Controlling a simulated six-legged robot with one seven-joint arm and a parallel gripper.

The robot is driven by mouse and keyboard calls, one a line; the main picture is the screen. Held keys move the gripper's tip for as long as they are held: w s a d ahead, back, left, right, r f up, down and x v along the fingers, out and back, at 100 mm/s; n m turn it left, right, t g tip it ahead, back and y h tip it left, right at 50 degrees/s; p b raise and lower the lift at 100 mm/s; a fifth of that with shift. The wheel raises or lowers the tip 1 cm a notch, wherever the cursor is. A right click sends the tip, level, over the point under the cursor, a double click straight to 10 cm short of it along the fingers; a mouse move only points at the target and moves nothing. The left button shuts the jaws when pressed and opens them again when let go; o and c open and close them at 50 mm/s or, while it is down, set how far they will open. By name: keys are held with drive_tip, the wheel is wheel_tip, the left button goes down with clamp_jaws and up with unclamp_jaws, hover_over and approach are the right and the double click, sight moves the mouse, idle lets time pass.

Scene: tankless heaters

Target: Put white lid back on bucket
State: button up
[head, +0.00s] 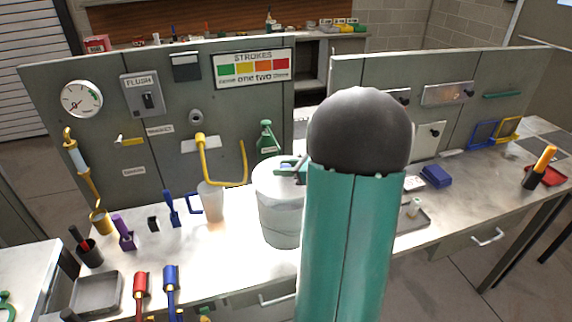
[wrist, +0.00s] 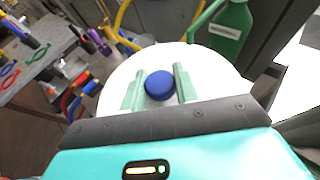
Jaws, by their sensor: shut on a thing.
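The white bucket (head: 280,217) stands on the bench left of my arm in the head view. The white lid (head: 268,172) is at the bucket's top and looks about level; I cannot tell whether it touches the rim all round. In the wrist view the lid (wrist: 120,83) is a wide white disc with a round blue knob (wrist: 160,85). My gripper (wrist: 159,80) is shut on this knob, one pale green finger on each side. In the head view my gripper (head: 292,168) is over the lid, and my arm hides the bucket's right side.
A green bottle (head: 267,140) stands just behind the bucket; it also shows in the wrist view (wrist: 232,30). A frosted mug (head: 210,202) and yellow bent pipe (head: 203,160) are to the left. A grey tray (head: 412,217) lies to the right. The panel wall (head: 225,115) rises behind.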

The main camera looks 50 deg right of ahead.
sight(292, 179)
drive_tip(key=shift+a+f, duration=0.25)
drive_tip(key=shift+f, duration=0.1)
drive_tip(key=shift+d+f, duration=0.2)
drive_tip(key=shift+f, duration=0.7)
drive_tip(key=shift+a+f, duration=0.15)
drive_tip(key=shift+f, duration=0.7)
drive_tip(key=o, duration=1.1)
drive_tip(key=shift+s+d, duration=0.1)
drive_tip(key=shift+d, duration=0.1)
